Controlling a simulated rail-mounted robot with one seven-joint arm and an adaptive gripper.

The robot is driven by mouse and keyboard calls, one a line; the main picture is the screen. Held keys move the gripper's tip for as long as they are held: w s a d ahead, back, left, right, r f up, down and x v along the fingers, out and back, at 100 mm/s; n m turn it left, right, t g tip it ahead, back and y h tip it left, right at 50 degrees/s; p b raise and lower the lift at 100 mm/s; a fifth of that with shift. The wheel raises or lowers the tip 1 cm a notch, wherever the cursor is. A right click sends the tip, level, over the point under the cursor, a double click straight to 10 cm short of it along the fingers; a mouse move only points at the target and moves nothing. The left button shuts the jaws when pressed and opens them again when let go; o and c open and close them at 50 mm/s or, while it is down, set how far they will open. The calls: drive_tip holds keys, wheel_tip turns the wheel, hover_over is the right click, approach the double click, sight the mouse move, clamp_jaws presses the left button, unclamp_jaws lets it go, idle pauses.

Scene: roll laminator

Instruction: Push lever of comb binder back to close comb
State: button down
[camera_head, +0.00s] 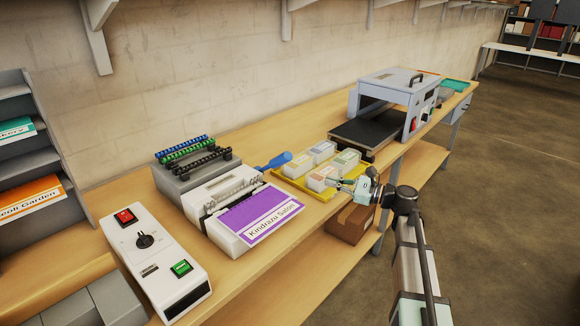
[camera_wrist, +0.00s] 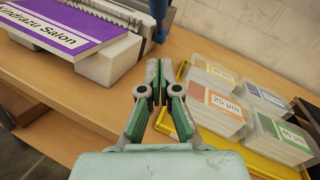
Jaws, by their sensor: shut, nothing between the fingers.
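The comb binder (camera_head: 222,190) is a light grey machine on the wooden bench. A purple booklet cover reading "Kindrazu Salon" (camera_head: 260,214) lies on its front and also shows in the wrist view (camera_wrist: 62,27). The lever has a blue handle (camera_head: 275,161) at the binder's right side, tilted up to the right. Part of the blue lever shows at the top of the wrist view (camera_wrist: 159,12). My gripper (camera_head: 334,184) is shut and empty, to the right of the binder near the yellow tray, apart from the lever. In the wrist view its fingertips (camera_wrist: 160,78) point toward the lever.
A yellow tray (camera_head: 284,182) of small labelled boxes stands beside my gripper. The laminator (camera_head: 397,94) is farther back. Black, green and blue combs (camera_head: 190,150) sit on a grey rack behind the binder. A white control box (camera_head: 155,262) stands at front left.

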drive_tip(key=p, duration=0.2)
approach(270, 166)
drive_tip(key=w+d+f, duration=0.1)
drive_tip(key=w+d, duration=0.1)
drive_tip(key=shift+a+r+p, duration=0.4)
drive_tip(key=shift+a+r, duration=0.15)
drive_tip(key=shift+a, duration=0.35)
drive_tip(key=shift+a+r+p, duration=0.35)
drive_tip(key=shift+a+r, duration=0.15)
drive_tip(key=shift+a, duration=0.4)
drive_tip(key=shift+r, duration=0.1)
